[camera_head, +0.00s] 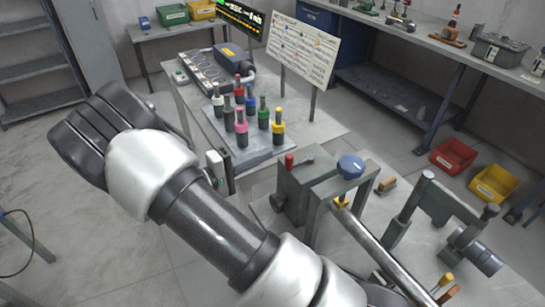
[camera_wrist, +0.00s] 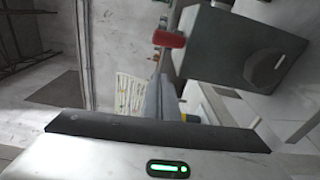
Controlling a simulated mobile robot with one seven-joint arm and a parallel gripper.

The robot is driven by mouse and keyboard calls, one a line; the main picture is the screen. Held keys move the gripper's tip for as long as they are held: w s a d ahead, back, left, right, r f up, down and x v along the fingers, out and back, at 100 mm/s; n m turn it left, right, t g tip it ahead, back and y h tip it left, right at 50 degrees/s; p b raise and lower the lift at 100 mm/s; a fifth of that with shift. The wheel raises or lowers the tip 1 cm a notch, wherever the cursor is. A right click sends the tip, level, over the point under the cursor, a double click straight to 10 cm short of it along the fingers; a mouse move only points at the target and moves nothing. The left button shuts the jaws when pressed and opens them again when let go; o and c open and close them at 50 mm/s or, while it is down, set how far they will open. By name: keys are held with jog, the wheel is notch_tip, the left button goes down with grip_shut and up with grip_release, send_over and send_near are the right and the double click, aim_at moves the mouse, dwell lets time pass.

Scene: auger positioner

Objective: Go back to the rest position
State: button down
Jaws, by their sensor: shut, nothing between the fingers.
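The pale body of my gripper (camera_wrist: 168,152), with a lit green light, fills the bottom of the wrist view. My arm crosses the head view from the lower right to the left. A grey block fixture (camera_head: 302,190) with a red knob (camera_head: 289,162) and a blue knob (camera_head: 350,166) stands right of my arm. In the wrist view, the block (camera_wrist: 245,45) and red knob (camera_wrist: 169,39) appear close, beyond the gripper body.
A bench behind holds a grey tray (camera_head: 262,157) of several coloured-top bottles, and a sign board (camera_head: 302,50). Red (camera_head: 453,157) and yellow (camera_head: 493,183) bins sit on the floor at right. Metal posts and a clamp fixture (camera_head: 445,215) stand at lower right. Floor at left is open.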

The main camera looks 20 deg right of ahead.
jog(key=s+v, duration=0.1)
jog(key=v, duration=0.6)
jog(key=s+d+r+m+g+y+p, duration=0.4)
jog(key=s+d+r+g+y, duration=0.3)
jog(key=s+d+r+y, duration=0.4)
jog(key=s+a+r+t+y+p, duration=0.1)
jog(key=s+a+r+t+y, duration=0.1)
jog(key=s+r, duration=0.3)
jog(key=s+a+r+t+y+p, duration=0.2)
jog(key=s+a+r+t+y, duration=0.1)
jog(key=r, duration=0.6)
jog(key=shift+s+t+y, duration=0.5)
jog(key=shift+s+t, duration=0.4)
jog(key=shift+t, duration=0.1)
